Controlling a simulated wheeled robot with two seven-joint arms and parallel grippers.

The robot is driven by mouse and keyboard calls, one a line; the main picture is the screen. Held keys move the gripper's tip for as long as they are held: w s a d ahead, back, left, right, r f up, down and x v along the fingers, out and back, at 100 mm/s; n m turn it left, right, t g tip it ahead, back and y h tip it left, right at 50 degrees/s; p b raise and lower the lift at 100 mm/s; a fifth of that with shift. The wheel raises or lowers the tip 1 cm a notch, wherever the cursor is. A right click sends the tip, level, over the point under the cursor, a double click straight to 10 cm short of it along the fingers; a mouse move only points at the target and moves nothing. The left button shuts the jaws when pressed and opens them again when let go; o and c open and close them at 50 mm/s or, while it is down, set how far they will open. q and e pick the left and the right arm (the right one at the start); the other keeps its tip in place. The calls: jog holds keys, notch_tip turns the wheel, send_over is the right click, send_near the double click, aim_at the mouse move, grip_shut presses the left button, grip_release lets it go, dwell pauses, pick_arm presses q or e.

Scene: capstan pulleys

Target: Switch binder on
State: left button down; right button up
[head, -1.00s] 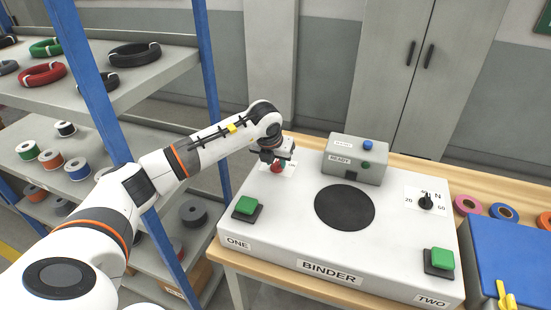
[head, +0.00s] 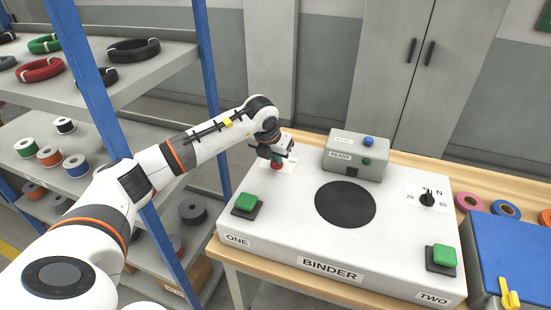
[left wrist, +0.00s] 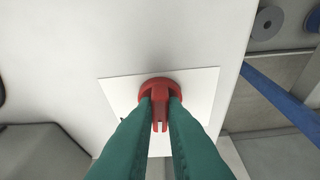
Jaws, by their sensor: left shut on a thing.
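The binder (head: 300,222) is a white box on a wooden bench, with a front label reading BINDER. A red rotary switch (left wrist: 161,92) sits on a white plate (left wrist: 205,88) at its back left corner. My left gripper (head: 274,158) reaches down over the switch from above. In the left wrist view its green fingers (left wrist: 160,108) are shut on the raised grip of the red switch. The plate's markings are mostly hidden by the fingers. My right gripper is not in view.
Green buttons stand at the front left (head: 246,202) and front right (head: 444,256). A black dial (head: 427,199) is at right. A shelf rack with a blue post (head: 212,90) stands left.

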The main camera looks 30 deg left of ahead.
pick_arm(q)
jog(key=m+b, duration=0.1)
jog(key=m+h, duration=0.1)
jog(key=shift+a+f+m+b, duration=0.1)
jog(key=shift+a+m+b, duration=0.1)
jog(key=shift+m+b, duration=0.15)
jog(key=shift+m+h+b, duration=0.4)
jog(key=shift+m, duration=0.35)
jog(key=m, duration=0.1)
jog(key=m+h+b, duration=0.1)
jog(key=m, duration=0.1)
jog(key=shift+w+a+m, duration=0.1)
jog(key=shift+a+m, duration=0.1)
jog(key=shift+m, duration=0.1)
jog(key=shift+w+r+m+g+h, duration=0.15)
jog(key=shift+m+g+h, duration=0.45)
jog(key=shift+m, duration=0.8)
jog(key=shift+a, duration=0.1)
jog(key=c, duration=1.5)
grip_release()
jog(key=shift+r, duration=0.1)
